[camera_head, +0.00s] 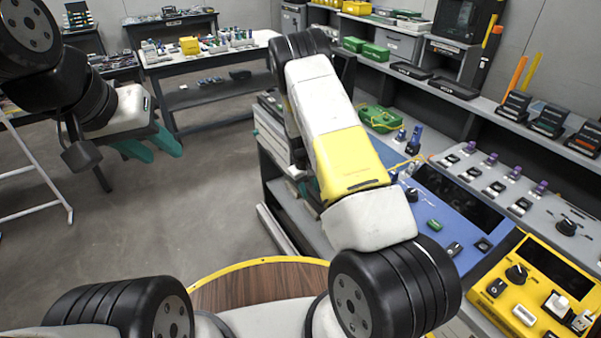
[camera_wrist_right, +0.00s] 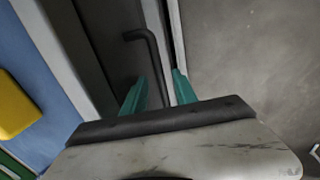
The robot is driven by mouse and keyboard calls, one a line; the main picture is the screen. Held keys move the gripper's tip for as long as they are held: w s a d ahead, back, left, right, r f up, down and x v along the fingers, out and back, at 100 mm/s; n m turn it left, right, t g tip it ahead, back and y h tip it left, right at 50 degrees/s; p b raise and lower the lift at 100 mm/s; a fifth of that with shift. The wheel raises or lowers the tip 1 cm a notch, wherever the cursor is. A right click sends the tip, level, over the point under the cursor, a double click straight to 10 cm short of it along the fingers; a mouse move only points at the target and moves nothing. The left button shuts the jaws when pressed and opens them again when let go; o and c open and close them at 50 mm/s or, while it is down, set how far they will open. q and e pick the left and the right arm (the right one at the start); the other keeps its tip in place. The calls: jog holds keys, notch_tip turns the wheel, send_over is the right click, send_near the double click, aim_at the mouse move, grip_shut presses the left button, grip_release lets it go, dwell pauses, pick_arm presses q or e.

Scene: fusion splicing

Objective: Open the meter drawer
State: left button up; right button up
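In the right wrist view a dark drawer front (camera_wrist_right: 107,45) carries a black bent bar handle (camera_wrist_right: 154,62). I cannot tell from its face whether this is the meter drawer. My right gripper (camera_wrist_right: 160,80) has its two teal fingers apart, one on each side of the handle, with narrow gaps showing. In the head view my right arm hides the right gripper and the handle at the bench's left end. My left gripper (camera_head: 152,143) is open and empty over the floor at the left, away from the bench.
The bench carries a blue panel (camera_head: 462,215) and a yellow panel (camera_head: 530,308) at the right. A green case (camera_head: 379,118) lies farther back. A side table (camera_head: 218,60) with small parts stands at the back left. The floor (camera_head: 190,215) left of the bench is clear.

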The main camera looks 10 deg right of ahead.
jog(key=shift+f, duration=0.2)
grip_shut()
dwell(1.3)
